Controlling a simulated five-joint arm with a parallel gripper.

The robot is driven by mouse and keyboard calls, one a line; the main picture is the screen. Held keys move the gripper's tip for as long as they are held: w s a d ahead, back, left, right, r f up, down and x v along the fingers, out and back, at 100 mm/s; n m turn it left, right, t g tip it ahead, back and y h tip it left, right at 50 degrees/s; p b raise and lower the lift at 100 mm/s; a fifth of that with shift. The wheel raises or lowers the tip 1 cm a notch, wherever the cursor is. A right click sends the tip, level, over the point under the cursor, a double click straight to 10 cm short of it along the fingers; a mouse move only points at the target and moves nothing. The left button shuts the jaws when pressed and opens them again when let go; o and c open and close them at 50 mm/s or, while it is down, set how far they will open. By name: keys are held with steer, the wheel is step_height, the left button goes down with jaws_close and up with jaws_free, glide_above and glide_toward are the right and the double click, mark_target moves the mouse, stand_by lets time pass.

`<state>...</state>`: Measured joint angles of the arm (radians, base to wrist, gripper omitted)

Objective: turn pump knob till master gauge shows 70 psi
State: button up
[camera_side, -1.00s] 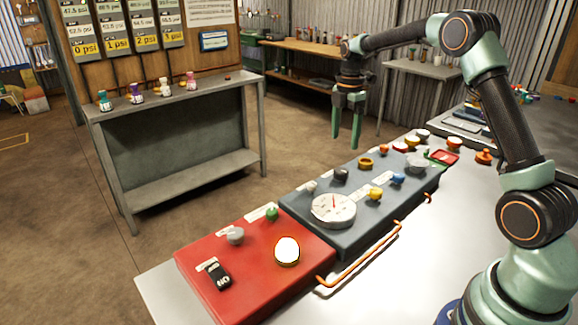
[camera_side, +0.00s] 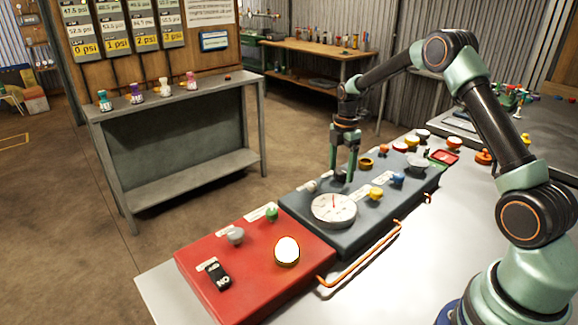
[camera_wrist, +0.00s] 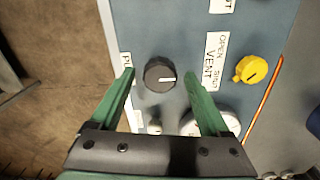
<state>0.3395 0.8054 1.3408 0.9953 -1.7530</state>
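The black pump knob (camera_wrist: 160,75) has a white line pointing right in the wrist view, with a partly covered label starting "PU" to its left. My gripper (camera_wrist: 161,76) is open, its green fingertips on either side of the knob; I cannot tell whether they touch it. In the side view my gripper (camera_side: 342,164) points down over the grey-blue panel (camera_side: 300,208), and its fingers mostly hide the knob. The white round gauge (camera_side: 333,210) sits in front of the knob, with a red needle pointing roughly upward; its numbers are too small to read.
A yellow knob (camera_side: 376,194) and a blue knob (camera_side: 398,179) are to the right of my gripper. A red panel (camera_side: 208,251) with a lit white button (camera_side: 287,251) adjoins in front. Orange piping (camera_side: 360,256) runs along the near edge.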

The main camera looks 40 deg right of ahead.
jaws_close()
